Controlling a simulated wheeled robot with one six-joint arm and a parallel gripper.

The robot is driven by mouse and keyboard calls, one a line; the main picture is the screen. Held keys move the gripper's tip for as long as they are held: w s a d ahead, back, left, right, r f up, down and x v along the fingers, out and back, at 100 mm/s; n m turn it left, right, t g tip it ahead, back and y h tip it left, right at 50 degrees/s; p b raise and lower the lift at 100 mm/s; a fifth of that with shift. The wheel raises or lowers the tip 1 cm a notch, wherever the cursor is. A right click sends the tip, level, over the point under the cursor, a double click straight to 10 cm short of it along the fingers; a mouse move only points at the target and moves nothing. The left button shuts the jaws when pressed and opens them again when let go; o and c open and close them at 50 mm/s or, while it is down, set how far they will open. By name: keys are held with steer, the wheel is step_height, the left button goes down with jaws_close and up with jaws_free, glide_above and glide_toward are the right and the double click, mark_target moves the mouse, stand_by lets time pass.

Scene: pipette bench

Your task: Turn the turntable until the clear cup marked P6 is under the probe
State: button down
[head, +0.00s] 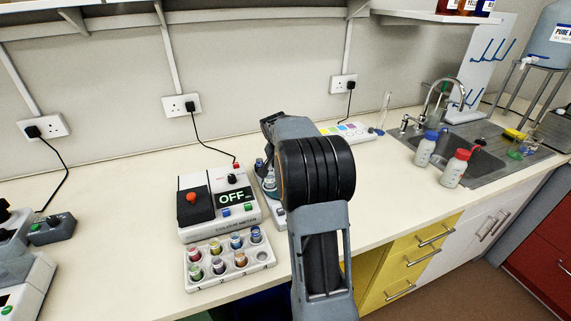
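My own dark grey arm stands in the middle of the head view and hides much of the bench behind it. My gripper cannot be made out; it is hidden behind the arm links. Just left of the arm, a partly covered device (270,184) shows a pale base and some small bluish items. I cannot tell whether this is the turntable. No probe, and no clear cup marked P6, can be made out.
Blue-capped (426,150) and red-capped (455,170) bottles stand by the sink (480,165). The bench's left middle (120,220) is clear.

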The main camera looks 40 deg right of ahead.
stand_by(0.3)
steer(key=c, duration=0.8)
jaws_free()
steer(key=shift+r, duration=0.1)
steer(key=v, duration=1.3)
steer(key=shift+a+r, duration=0.15)
steer(key=shift+r, duration=0.2)
